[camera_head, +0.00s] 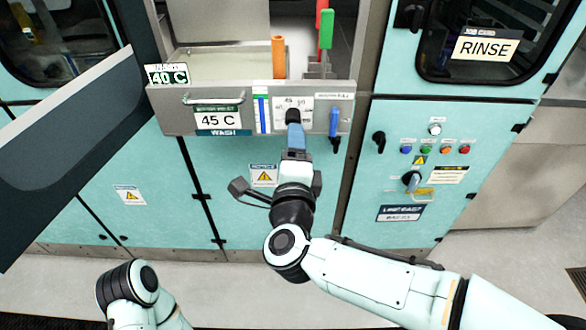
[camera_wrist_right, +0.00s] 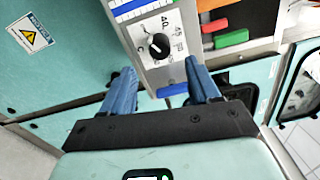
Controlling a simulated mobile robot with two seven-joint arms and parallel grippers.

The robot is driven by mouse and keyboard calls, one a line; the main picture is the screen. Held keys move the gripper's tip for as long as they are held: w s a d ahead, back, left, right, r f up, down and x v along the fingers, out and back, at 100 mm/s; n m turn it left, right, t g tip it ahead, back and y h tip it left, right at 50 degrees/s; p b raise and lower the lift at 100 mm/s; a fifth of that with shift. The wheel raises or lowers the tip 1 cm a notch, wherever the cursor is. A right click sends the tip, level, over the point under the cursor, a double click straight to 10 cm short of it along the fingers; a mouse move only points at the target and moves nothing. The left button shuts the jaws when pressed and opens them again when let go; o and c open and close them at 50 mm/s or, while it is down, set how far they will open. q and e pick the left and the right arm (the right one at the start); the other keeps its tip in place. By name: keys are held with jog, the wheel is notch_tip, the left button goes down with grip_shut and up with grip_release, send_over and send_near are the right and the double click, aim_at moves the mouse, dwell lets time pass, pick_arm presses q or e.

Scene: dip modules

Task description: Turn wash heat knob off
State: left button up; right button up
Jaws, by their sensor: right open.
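The wash heat knob (camera_wrist_right: 159,45) is a round black dial on a white marked plate, seen in the right wrist view. It also shows in the head view (camera_head: 293,116), partly covered by my right gripper. Its pale pointer mark is too small to read surely. My right gripper (camera_head: 295,129) has blue fingers and points at the knob from the front. In the right wrist view the open fingers (camera_wrist_right: 160,65) are spread to either side of the knob's line, with the knob beyond their tips, apparently untouched. My left gripper is not in view.
The WASH panel (camera_head: 218,120) reads 45 C. A blue handle (camera_head: 334,122) hangs right of the knob. An orange (camera_head: 278,57) and a green handle (camera_head: 327,28) rise behind the panel. A control cabinet with coloured buttons (camera_head: 406,150) stands at right, under the RINSE window.

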jog(key=s, duration=0.5)
jog(key=shift+s, duration=0.25)
